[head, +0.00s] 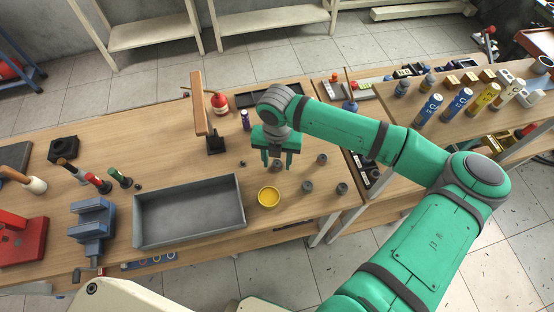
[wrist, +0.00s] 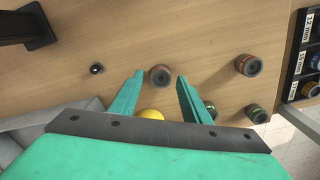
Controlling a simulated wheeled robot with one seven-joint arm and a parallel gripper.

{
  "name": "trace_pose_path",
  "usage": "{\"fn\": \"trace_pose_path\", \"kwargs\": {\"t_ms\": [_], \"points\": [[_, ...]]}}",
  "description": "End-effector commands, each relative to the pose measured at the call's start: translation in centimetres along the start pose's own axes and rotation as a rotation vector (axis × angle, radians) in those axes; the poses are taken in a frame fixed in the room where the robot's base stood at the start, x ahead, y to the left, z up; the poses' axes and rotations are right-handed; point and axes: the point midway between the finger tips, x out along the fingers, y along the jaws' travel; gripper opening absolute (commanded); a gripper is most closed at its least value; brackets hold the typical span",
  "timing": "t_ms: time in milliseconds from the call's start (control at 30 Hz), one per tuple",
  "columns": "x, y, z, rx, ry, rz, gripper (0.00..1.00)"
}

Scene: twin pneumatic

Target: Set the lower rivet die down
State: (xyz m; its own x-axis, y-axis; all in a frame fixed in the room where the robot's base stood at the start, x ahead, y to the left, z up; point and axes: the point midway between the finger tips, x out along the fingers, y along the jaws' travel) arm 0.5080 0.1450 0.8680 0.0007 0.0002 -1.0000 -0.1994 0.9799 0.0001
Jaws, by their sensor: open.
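My gripper (head: 277,163) is open, its green fingers pointing down at the wooden bench. In the wrist view the open fingers (wrist: 158,82) stand on either side of a small grey-brown round piece (wrist: 160,75), which stands on the bench; a gap shows on each side. It also shows below the gripper in the head view (head: 277,167). A smaller dark round piece (wrist: 97,69) sits alone to the left, also in the head view (head: 243,163). I cannot tell for sure which piece is the lower rivet die. Nothing is held.
More round pieces stand to the right (head: 322,158), (head: 307,187) and (head: 342,188).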

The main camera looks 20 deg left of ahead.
Motion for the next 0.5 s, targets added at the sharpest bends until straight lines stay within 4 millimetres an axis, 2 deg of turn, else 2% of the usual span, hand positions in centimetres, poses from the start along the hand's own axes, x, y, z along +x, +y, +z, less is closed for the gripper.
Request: {"fn": "trace_pose_path", "kwargs": {"t_ms": [133,233,500], "points": [[-0.5,0.0,0.0,0.000,0.000,0.000,0.43],[-1.7,0.0,0.1,0.000,-0.002,0.000,0.43],[-7.0,0.0,0.0,0.000,-0.002,0.001,0.43]]}}
